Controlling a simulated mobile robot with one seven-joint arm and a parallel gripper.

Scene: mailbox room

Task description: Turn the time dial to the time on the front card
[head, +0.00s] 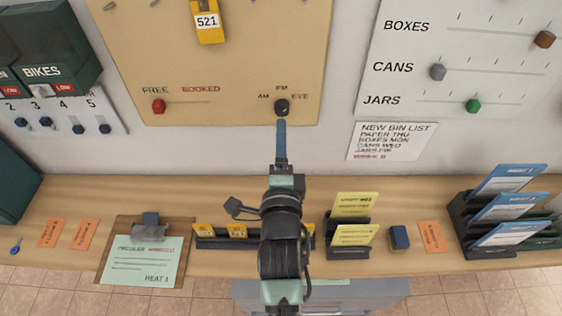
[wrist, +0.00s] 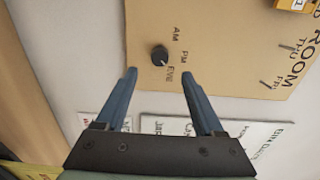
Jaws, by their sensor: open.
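The time dial (head: 282,107) is a small dark knob low on the tan room board, with AM, PM and EVE printed around it. In the wrist view the dial (wrist: 159,55) shows just beyond my fingertips, roughly in line with the gap. I cannot tell which label it points to. My gripper (head: 281,124) is just below the dial in the head view; the wrist view shows its blue fingers (wrist: 160,76) apart with nothing between them. Yellow cards stand in a black holder on the counter; the front card (head: 352,236) has print too small to read.
A red knob (head: 158,106) sits by FREE and BOOKED on the same board (head: 220,70). A slider panel (head: 450,60) and a bin list (head: 391,141) are to the right. A clipboard (head: 182,251) and blue leaflets (head: 508,206) occupy the counter (head: 100,192).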

